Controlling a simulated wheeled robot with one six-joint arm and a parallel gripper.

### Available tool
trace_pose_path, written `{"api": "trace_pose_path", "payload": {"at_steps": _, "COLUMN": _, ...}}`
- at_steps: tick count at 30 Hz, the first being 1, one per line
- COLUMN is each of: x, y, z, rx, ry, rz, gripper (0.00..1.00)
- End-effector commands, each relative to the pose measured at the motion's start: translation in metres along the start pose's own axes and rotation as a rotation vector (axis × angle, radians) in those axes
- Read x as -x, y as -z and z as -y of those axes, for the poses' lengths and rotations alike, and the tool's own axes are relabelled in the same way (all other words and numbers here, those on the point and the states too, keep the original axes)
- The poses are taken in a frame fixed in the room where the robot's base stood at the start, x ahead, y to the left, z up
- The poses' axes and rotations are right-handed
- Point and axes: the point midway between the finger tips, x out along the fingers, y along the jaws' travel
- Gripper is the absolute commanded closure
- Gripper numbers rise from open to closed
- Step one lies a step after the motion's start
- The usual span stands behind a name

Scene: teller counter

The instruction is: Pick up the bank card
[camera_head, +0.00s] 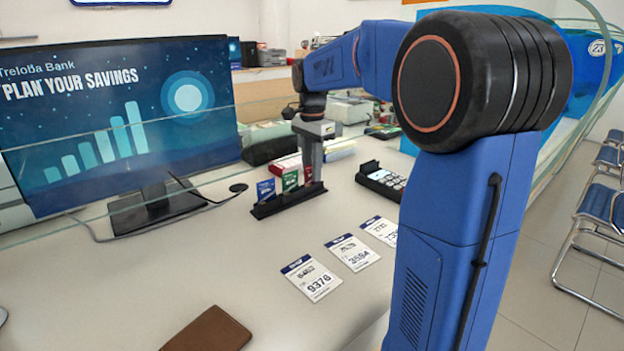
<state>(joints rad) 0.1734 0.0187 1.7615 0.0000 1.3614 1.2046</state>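A black card holder (290,203) stands on the counter with small upright cards in it. A blue card (266,190) is at its left end and a green card (290,181) is beside it. Something red shows between the green card and my finger, but I cannot tell if it is a card. My gripper (314,180) points down at the holder's right end, with its grey fingers at card height. The near finger hides what is behind it. I cannot tell whether the fingers are apart or touch a card.
Three printed number slips (312,278) lie flat in front of the holder. A card terminal (382,180) stands to the right. A monitor (120,125) and its stand are at left. A brown wallet-like item (208,332) lies at the front. A glass pane edge crosses the scene.

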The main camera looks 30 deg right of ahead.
Motion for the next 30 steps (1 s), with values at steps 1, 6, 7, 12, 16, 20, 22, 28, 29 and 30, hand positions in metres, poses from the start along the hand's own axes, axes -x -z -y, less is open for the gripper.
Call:
{"api": "trace_pose_path", "payload": {"at_steps": 1, "x": 0.0, "y": 0.0, "z": 0.0, "rx": 0.0, "ry": 0.0, "rz": 0.0, "gripper": 0.76}}
{"api": "trace_pose_path", "payload": {"at_steps": 6, "x": 0.0, "y": 0.0, "z": 0.0, "rx": 0.0, "ry": 0.0, "rz": 0.0, "gripper": 0.98}}
{"api": "trace_pose_path", "payload": {"at_steps": 7, "x": 0.0, "y": 0.0, "z": 0.0, "rx": 0.0, "ry": 0.0, "rz": 0.0, "gripper": 1.0}}
{"api": "trace_pose_path", "payload": {"at_steps": 12, "x": 0.0, "y": 0.0, "z": 0.0, "rx": 0.0, "ry": 0.0, "rz": 0.0, "gripper": 1.0}}
{"api": "trace_pose_path", "payload": {"at_steps": 16, "x": 0.0, "y": 0.0, "z": 0.0, "rx": 0.0, "ry": 0.0, "rz": 0.0, "gripper": 1.0}}
{"api": "trace_pose_path", "payload": {"at_steps": 20, "x": 0.001, "y": 0.0, "z": 0.0, "rx": 0.0, "ry": 0.0, "rz": 0.0, "gripper": 1.0}}
{"api": "trace_pose_path", "payload": {"at_steps": 22, "x": 0.004, "y": 0.0, "z": 0.0, "rx": 0.0, "ry": 0.001, "rz": 0.0, "gripper": 1.0}}
{"api": "trace_pose_path", "payload": {"at_steps": 28, "x": 0.032, "y": 0.0, "z": 0.001, "rx": 0.0, "ry": 0.003, "rz": -0.001, "gripper": 1.0}}
{"api": "trace_pose_path", "payload": {"at_steps": 29, "x": 0.038, "y": 0.0, "z": 0.001, "rx": 0.0, "ry": 0.003, "rz": -0.001, "gripper": 1.0}}
{"api": "trace_pose_path", "payload": {"at_steps": 30, "x": 0.047, "y": 0.0, "z": 0.001, "rx": 0.0, "ry": 0.004, "rz": -0.001, "gripper": 1.0}}
